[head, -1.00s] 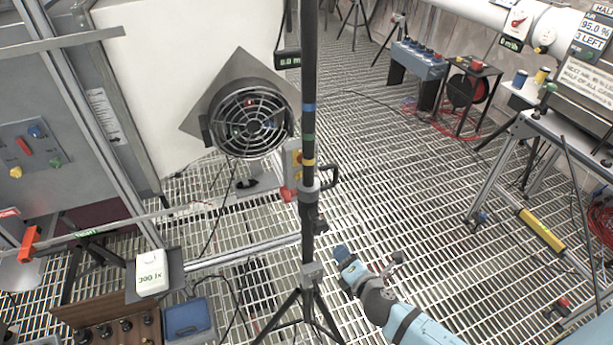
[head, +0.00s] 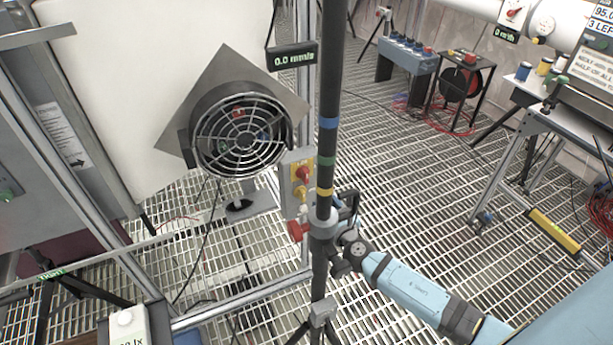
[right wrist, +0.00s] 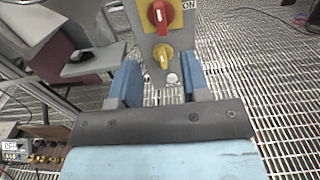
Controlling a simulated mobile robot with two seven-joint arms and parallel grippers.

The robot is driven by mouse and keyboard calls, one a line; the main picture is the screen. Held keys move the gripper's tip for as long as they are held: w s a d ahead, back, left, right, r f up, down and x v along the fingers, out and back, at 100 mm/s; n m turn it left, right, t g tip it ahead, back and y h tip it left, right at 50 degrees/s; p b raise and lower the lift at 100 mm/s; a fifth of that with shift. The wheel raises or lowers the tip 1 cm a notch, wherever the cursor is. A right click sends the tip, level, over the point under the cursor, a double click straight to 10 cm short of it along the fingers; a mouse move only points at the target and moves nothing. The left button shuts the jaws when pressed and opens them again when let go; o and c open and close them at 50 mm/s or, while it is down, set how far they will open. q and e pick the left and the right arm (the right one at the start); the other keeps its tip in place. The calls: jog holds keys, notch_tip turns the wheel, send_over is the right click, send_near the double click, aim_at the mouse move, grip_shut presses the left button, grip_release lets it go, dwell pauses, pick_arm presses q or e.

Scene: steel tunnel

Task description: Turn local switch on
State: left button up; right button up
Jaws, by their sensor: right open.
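A grey switch box (head: 287,180) is mounted by the dark upright pole. A red rotary knob (head: 304,174) sits on its yellow plate, with a yellow knob (head: 300,193) below. The right wrist view shows the red knob (right wrist: 160,13) with "ON" lettering to its upper right, the yellow knob (right wrist: 162,54), and a small white button (right wrist: 172,79). My right gripper (right wrist: 158,66) is open, its blue fingers on either side of the box's lower part; I cannot tell whether they touch it. In the head view, the pole partly hides this gripper (head: 342,208). My left gripper is out of view.
The pole (head: 328,120) stands on a tripod close to my right gripper. A round caged fan (head: 241,138) is left of the box. A "0.0 mm/s" display (head: 292,57) hangs above. Open grating floor (head: 430,190) lies to the right.

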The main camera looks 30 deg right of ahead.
aim_at(307, 178)
jog(key=w, duration=1.1)
jog(key=shift+w+d+f, duration=0.1)
jog(key=shift+d, duration=0.25)
grip_shut()
